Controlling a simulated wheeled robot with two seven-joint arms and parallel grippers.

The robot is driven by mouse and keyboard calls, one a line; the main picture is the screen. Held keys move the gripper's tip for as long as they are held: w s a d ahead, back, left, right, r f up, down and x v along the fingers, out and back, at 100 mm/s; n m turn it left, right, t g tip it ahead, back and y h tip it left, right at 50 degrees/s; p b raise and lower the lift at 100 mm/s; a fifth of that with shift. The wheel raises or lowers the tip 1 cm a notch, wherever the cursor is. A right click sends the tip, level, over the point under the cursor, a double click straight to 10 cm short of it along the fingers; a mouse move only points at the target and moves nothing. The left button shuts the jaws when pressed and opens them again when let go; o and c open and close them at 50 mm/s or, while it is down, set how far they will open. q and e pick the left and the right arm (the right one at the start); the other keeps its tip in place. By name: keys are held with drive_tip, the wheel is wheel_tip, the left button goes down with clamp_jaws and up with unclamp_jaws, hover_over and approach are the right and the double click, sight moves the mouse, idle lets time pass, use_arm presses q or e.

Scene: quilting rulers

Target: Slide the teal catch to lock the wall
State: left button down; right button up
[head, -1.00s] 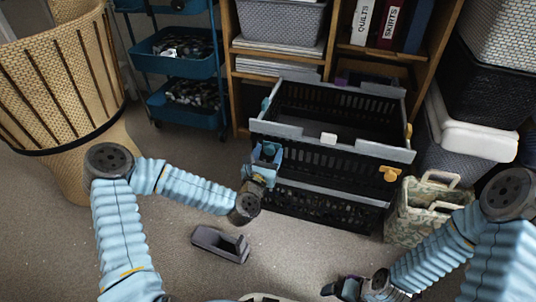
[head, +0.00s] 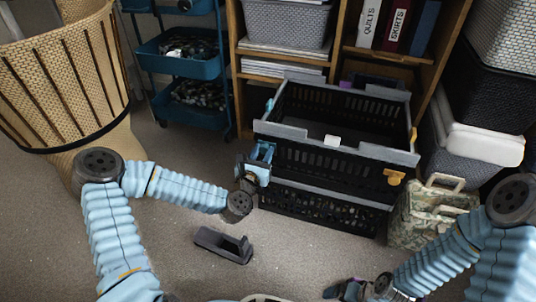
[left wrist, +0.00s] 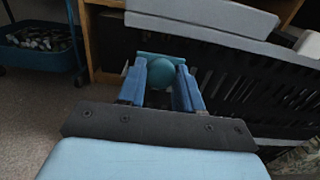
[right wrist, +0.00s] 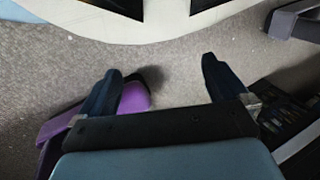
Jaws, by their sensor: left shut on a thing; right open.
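The black crate with grey rims (head: 335,185) stands on the carpet before the shelf. Its front wall (head: 335,165) looks upright, with a white tab (head: 332,141) at the top edge. My left gripper (head: 262,155) is at the front left corner of this wall. In the left wrist view its blue fingers (left wrist: 160,88) are shut on the round teal catch (left wrist: 160,72). The fingers hide most of the catch in the head view. Whether the catch engages the side wall cannot be seen. My right gripper (right wrist: 160,85) is open and empty, low over the floor.
Another teal piece (head: 269,104) sits at the crate's far left side. Yellow catches (head: 394,178) are on the right. A dark grey holder (head: 222,244) lies on the carpet. A camouflage bag (head: 430,212) stands right of the crate. A purple thing (right wrist: 134,97) is by my right finger.

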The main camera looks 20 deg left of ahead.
use_arm(q)
drive_tip(key=c, duration=0.7)
unclamp_jaws()
drive_tip(key=shift+a, duration=0.1)
drive_tip(key=shift+c, duration=0.2)
drive_tip(key=s+p, duration=0.8)
drive_tip(key=s, duration=0.5)
drive_tip(key=shift+s+a+p, duration=0.2)
drive_tip(key=shift+s+p, duration=0.2)
